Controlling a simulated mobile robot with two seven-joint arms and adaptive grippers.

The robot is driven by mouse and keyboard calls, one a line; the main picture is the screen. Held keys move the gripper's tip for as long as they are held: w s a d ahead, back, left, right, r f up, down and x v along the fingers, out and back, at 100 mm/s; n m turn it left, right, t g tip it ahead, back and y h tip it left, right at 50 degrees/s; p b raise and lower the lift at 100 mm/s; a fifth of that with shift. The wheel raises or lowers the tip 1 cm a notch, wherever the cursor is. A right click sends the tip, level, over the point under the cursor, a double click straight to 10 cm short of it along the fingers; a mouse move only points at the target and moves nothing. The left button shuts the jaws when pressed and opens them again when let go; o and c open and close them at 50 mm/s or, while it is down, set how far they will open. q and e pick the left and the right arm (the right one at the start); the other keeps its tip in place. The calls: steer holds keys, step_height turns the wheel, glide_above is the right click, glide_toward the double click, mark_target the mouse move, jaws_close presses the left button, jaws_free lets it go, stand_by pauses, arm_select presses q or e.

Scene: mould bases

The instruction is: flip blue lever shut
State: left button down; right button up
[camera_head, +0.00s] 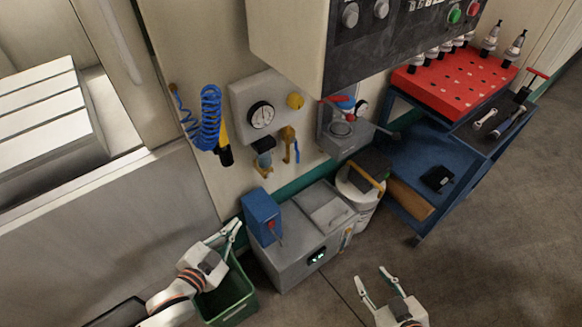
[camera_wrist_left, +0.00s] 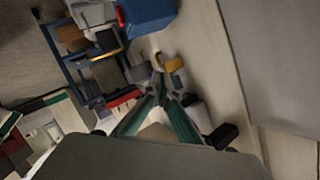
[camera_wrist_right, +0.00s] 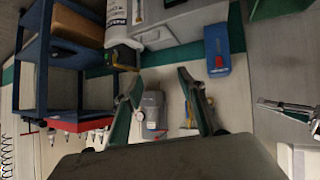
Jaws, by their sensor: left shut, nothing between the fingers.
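A small blue lever (camera_head: 297,152) hangs down beside a brass valve (camera_head: 288,140) on the wall panel, below and right of the pressure gauge. My left gripper (camera_head: 236,226) is shut and empty, low and left of the valve, above the green bin and clear of the lever. Its closed fingers also show in the left wrist view (camera_wrist_left: 166,84); I cannot make out the lever there. My right gripper (camera_head: 373,275) is open and empty above the floor, right of the grey machine. Its spread fingers show in the right wrist view (camera_wrist_right: 160,80).
A grey floor unit (camera_head: 300,250) with a blue box (camera_head: 262,215) on it stands below the valve. A green bin (camera_head: 228,300) is under my left gripper. A coiled blue hose (camera_head: 208,118) hangs left. A blue cart (camera_head: 425,165) stands right. Floor at right is clear.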

arm_select(q)
steer(key=w+d+m+h+b, duration=0.2)
steer(key=w+m+h+b, duration=0.1)
steer(key=w+m, duration=0.3)
steer(key=w+d+m+h+b, duration=0.3)
steer(key=w+m, duration=0.2)
steer(key=m, duration=0.4)
steer(key=shift+w+d+r+h+b, duration=0.25)
steer(key=shift+w+d+h+b, duration=0.05)
steer(key=shift+w+h+b, duration=0.1)
arm_select(e)
steer(key=f, duration=0.4)
steer(key=shift+w+d+f, duration=0.2)
steer(key=shift+d+f, duration=0.1)
steer(key=shift+f, duration=0.05)
steer(key=shift+f, duration=0.1)
arm_select(q)
steer(key=b+x, duration=0.1)
steer(key=x, duration=1.3)
steer(key=shift+b, duration=0.35)
arm_select(e)
steer(key=shift+w+a+f, duration=0.1)
steer(key=shift+w+a, duration=0.05)
steer(key=shift+a, duration=0.15)
